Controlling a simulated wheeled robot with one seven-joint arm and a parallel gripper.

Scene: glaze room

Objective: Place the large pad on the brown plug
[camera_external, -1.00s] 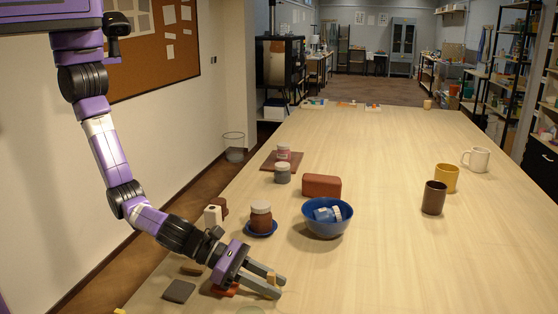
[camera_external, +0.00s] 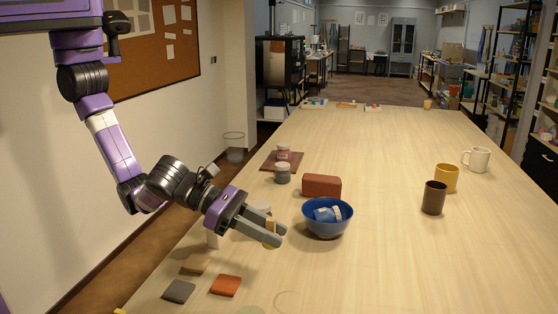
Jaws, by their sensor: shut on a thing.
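My gripper (camera_external: 277,238) is shut on a small yellow-tan piece (camera_external: 269,240), mostly hidden between the fingers; I cannot tell for sure that it is the large pad. It is held above the table, left of and nearer than the blue bowl. Flat square pads lie at the near left: a tan one (camera_external: 195,264), a grey one (camera_external: 179,291) and an orange-red one (camera_external: 226,286). I cannot make out a brown plug for certain; the brown piece seen earlier beside the white cylinder is hidden behind my gripper.
The blue bowl (camera_external: 327,226) holds blue-and-white items. A red-brown block (camera_external: 321,187), a grey jar (camera_external: 283,173) and a pink jar on a brown board (camera_external: 296,165) stand beyond. A brown cup (camera_external: 434,198) and yellow mug (camera_external: 447,178) stand right. The table's middle is clear.

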